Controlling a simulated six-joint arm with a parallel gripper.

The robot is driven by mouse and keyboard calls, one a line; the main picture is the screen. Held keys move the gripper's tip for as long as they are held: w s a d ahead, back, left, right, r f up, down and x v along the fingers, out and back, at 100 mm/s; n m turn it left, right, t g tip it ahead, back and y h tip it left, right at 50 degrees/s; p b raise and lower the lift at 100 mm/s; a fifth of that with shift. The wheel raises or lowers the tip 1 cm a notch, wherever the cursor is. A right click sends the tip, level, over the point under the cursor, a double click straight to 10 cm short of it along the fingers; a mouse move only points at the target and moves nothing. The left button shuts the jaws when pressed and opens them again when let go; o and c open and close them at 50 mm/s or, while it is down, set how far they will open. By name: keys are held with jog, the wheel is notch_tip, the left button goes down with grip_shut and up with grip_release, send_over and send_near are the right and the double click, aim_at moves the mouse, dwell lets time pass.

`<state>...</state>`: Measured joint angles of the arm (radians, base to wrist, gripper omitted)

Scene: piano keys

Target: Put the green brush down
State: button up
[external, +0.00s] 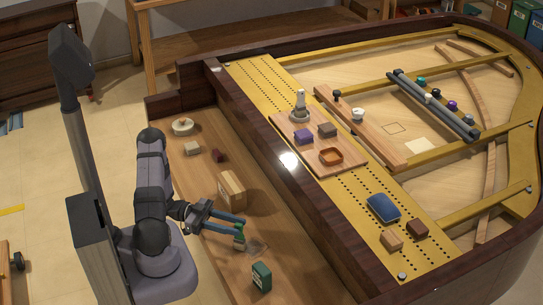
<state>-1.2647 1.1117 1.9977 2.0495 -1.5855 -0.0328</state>
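My gripper (241,227) reaches right over the wooden key bench, low above its surface. A small green brush (240,231) is between its two blue-grey fingertips, which appear to be closed on it. The brush looks upright, with its green part at the fingertips and a paler lower end (240,245) below. I cannot tell whether the lower end touches the wood. A greyish patch (254,246) lies on the wood just right of the brush.
On the bench (215,260) are a tan wooden block (231,190) just behind the gripper, a dark green box (261,276) in front, and small blocks (192,148) farther back. The dark raised rim (290,200) bounds it on the right. Bare wood shows between these things.

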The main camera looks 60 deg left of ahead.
jog(key=b+v, duration=0.3)
jog(key=v, duration=0.9)
jog(key=shift+r, duration=0.15)
